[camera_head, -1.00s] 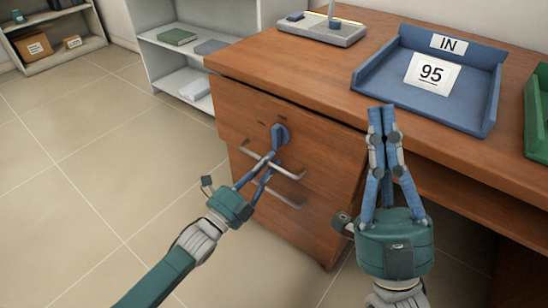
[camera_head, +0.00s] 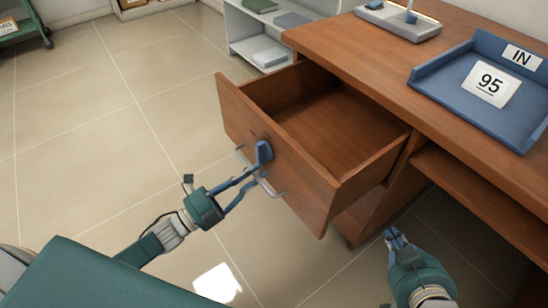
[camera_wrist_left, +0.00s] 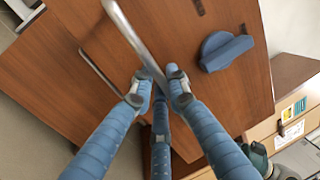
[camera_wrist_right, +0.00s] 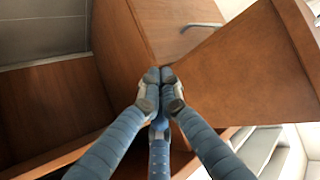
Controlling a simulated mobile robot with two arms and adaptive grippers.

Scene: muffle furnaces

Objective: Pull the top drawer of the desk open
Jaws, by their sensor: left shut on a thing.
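The top drawer (camera_head: 305,190) of the wooden desk (camera_head: 340,45) stands well out from the desk, and its visible inside is empty. My left gripper (camera_head: 257,174) is shut on the drawer's metal bar handle (camera_head: 277,191). The handle (camera_wrist_left: 127,32) also shows in the left wrist view, running between the fingers. A blue knob (camera_head: 263,152) is on the drawer front just above the handle. My right gripper (camera_head: 392,236) is shut and empty, low in front of the desk, right of the drawer. Its fingertips (camera_wrist_right: 161,75) meet in the right wrist view.
A blue tray (camera_head: 440,85) with a "95" card and a grey stand (camera_head: 398,20) are on the desktop. A lower drawer's handle (camera_wrist_right: 201,26) shows in the right wrist view. White shelves (camera_head: 250,45) stand behind. The tiled floor (camera_head: 100,130) at left is clear.

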